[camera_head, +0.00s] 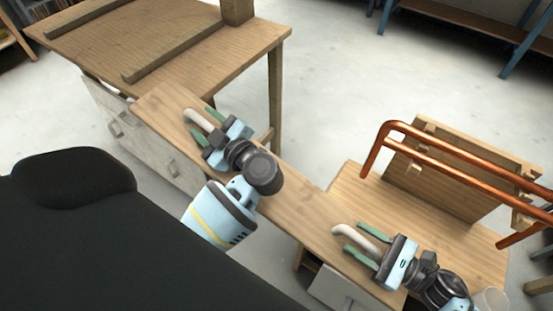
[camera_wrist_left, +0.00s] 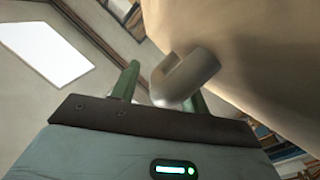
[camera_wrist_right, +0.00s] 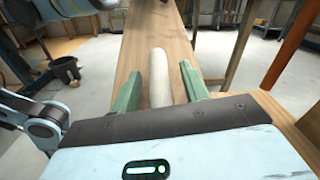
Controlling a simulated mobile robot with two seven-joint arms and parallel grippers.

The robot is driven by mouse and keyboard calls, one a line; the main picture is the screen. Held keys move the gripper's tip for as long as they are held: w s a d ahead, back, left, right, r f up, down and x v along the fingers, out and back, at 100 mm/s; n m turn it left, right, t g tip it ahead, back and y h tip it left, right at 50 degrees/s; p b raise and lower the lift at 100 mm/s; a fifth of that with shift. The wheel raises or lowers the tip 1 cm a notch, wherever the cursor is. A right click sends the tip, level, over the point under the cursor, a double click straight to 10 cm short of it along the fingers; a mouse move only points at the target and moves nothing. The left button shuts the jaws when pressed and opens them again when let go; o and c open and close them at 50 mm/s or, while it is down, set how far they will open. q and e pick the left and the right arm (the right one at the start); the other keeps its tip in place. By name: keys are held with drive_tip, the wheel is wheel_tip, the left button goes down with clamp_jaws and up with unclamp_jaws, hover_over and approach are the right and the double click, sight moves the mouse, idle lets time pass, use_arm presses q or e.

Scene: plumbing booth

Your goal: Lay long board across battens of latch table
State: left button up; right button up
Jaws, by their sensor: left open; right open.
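The latch table (camera_head: 215,55) is at the upper left, with two battens (camera_head: 180,47) along its top. The long board (camera_head: 290,200) slants from the latch table's near edge down to the lower right; whether its far end touches the table is unclear. My left gripper (camera_head: 205,126) is open, its fingers either side of a pale handle (camera_head: 198,118) near the board's left end; the handle also shows in the left wrist view (camera_wrist_left: 185,78). My right gripper (camera_head: 362,243) is open around the other handle (camera_head: 350,232), seen between its fingers in the right wrist view (camera_wrist_right: 158,75).
A second wooden table (camera_head: 375,195) at the lower right carries an upright panel (camera_head: 450,180) with copper pipes (camera_head: 450,155). A wooden block (camera_head: 237,12) stands on the latch table's far edge. Drawers (camera_head: 130,125) sit below its near side. Floor between the tables is clear.

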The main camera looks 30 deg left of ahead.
use_arm(q)
clamp_jaws()
use_arm(e)
clamp_jaws()
idle(1.2)
use_arm(q)
drive_tip(key=shift+r, duration=0.1)
use_arm(e)
drive_tip(key=shift+r, duration=0.1)
